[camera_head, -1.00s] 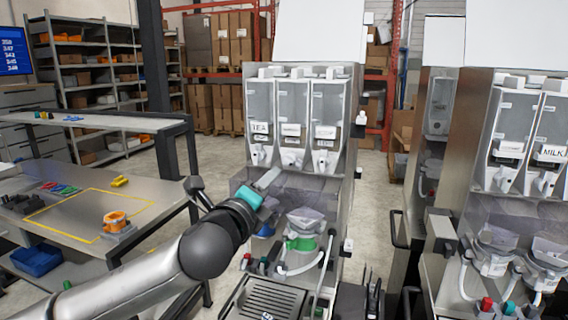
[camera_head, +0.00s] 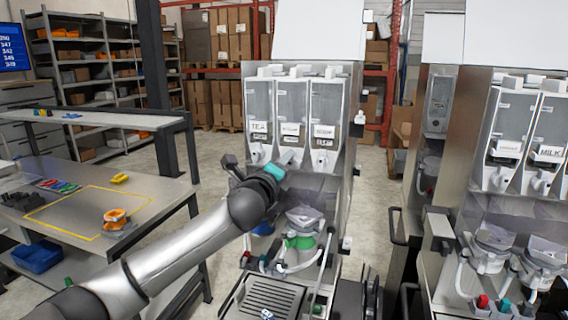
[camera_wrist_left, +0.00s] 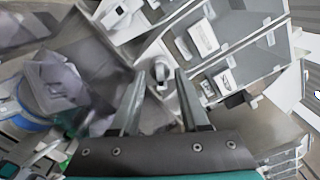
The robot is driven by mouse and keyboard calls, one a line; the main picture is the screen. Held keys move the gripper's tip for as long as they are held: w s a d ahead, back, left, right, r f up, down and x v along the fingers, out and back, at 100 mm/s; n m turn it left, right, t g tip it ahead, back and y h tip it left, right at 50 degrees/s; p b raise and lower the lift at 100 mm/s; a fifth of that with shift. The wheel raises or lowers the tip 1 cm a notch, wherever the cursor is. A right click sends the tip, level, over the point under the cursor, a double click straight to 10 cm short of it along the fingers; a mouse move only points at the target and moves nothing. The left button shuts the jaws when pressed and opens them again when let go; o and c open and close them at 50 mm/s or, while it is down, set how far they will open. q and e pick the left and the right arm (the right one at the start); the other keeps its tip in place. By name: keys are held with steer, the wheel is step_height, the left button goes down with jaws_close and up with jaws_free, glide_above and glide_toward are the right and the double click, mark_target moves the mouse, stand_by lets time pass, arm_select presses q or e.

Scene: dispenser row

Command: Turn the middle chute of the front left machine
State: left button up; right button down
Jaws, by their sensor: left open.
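The front left machine (camera_head: 270,75) holds three upright canisters side by side, each with a white chute at its foot. The left chute (camera_head: 258,154) and right chute (camera_head: 320,159) show in the head view. My right gripper is out of view.
Below the chutes sit grey funnels (camera_head: 303,220) with a green collar, above a drip tray (camera_head: 268,298). A second machine (camera_head: 478,110) stands to the right. A steel table (camera_head: 70,235) with an orange part (camera_head: 116,219) is at left.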

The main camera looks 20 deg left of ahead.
arm_select(q)
steer(key=shift+w, duration=0.15)
jaws_close()
stand_by(0.4)
